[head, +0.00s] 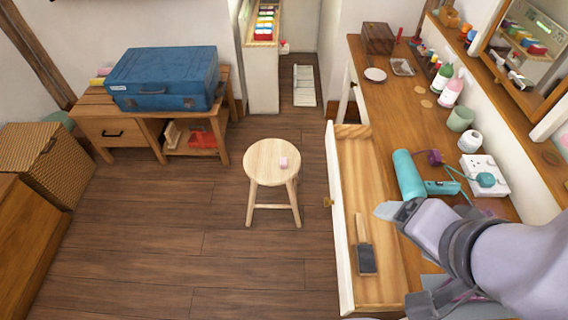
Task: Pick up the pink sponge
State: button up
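The pink sponge (283,162) is a small pink block lying on the seat of a round wooden stool (262,172), right of the seat's middle. The stool stands on the floor near the middle of the head view. My gripper (386,211) is at the lower right, over the open drawer and right of the stool, well apart from the sponge. Its grey tip points left. I cannot tell from this angle whether its fingers are apart.
An open drawer (337,222) with a dark-headed brush (366,258) juts out between my gripper and the stool. The desk (425,118) at right holds bottles, a teal cylinder (408,174) and a power strip (486,172). A blue suitcase (165,78) rests on a bench. Floor left of the stool is clear.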

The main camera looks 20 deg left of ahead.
aim_at(283, 160)
jog(key=j+u, duration=0.1)
jog(key=j, duration=0.3)
jog(key=i+j+u, duration=0.15)
jog(key=j, duration=0.2)
jog(key=j+u, duration=0.1)
jog(key=j, duration=0.25)
jog(key=i+j+u, duration=0.15)
jog(key=j, duration=0.2)
jog(key=i+l+u, duration=0.3)
jog(key=i, duration=0.2)
jog(key=i+l+u, duration=0.3)
jog(key=i+l, duration=0.15)
